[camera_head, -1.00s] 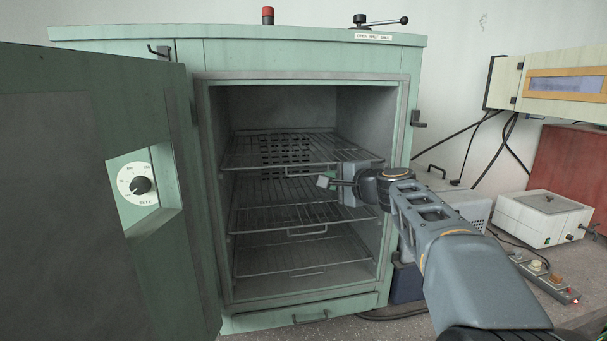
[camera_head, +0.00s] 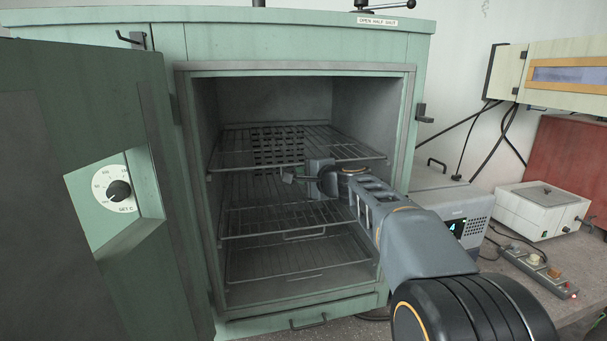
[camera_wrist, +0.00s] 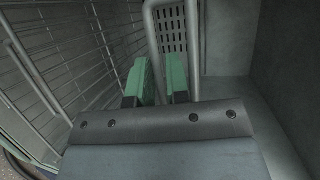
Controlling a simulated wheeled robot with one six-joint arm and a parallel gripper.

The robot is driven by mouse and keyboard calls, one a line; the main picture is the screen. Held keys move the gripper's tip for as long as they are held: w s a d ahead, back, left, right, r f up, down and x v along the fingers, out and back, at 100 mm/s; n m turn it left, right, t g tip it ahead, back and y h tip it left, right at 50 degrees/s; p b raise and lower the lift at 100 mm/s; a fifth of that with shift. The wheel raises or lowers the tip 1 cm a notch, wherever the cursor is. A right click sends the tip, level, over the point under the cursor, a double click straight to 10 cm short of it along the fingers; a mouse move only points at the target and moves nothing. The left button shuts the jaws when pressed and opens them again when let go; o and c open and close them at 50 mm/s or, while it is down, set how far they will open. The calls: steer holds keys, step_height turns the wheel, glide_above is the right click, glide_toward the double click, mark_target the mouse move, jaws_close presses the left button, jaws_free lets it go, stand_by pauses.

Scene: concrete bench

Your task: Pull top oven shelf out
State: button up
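The top oven shelf (camera_head: 240,153) is a wire rack across the upper part of the oven chamber, above the other shelves. My gripper (camera_head: 291,175) is at the oven opening, just under the top shelf's front edge. In the wrist view its two green fingers (camera_wrist: 160,85) are apart. A looped metal rod (camera_wrist: 153,38), apparently a shelf handle, comes down by them, and one leg seems to run between the fingers. Contact with the rod cannot be told. The wrist body hides the lower part of this view, and my arm covers the shelves' right side in the head view.
The oven door (camera_head: 85,240) stands open on the left. A middle shelf (camera_head: 265,222) and a bottom shelf (camera_head: 290,262) sit lower in the chamber. A grey instrument (camera_head: 470,215) and a white box (camera_head: 543,210) stand on the bench to the right.

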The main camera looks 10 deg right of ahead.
steer(key=shift+a, duration=0.15)
jaws_close()
steer(key=shift+s, duration=0.1)
